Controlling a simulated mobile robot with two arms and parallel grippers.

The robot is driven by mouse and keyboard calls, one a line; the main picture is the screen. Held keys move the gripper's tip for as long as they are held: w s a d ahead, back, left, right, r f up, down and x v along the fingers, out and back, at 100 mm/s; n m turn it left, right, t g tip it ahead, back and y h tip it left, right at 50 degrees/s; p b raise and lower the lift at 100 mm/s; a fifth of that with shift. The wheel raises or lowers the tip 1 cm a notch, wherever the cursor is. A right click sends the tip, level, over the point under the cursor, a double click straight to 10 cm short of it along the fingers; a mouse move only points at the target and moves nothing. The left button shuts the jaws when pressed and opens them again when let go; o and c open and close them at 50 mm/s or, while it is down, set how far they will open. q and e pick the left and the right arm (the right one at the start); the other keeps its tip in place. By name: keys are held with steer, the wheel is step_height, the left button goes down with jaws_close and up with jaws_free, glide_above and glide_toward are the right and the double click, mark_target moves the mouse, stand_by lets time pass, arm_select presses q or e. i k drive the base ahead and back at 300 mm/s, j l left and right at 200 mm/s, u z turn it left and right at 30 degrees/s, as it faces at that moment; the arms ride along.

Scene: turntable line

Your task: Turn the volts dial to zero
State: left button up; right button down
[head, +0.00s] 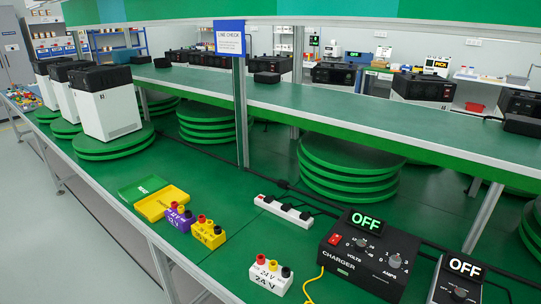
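The black charger box (352,274) stands on the green bench at the lower right of the head view. Its small volts dial (361,243) is on the sloping top, above the printed word VOLTS; its pointer direction is too small to read. The larger grey amps knob (395,261) is to its right. A red switch (335,239) is to its left. A display (366,222) above the dial reads OFF in green. Neither of my grippers is in view.
A second box (458,284) with an OFF display stands right of the charger. A white 24 V block (270,275), purple (180,218) and yellow (208,233) blocks, and a white power strip (283,211) lie to the left. A raised shelf (320,115) runs behind.

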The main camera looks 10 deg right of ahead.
mark_target(360, 246)
steer(key=k+z, duration=0.1)
steer(key=z, duration=1.05)
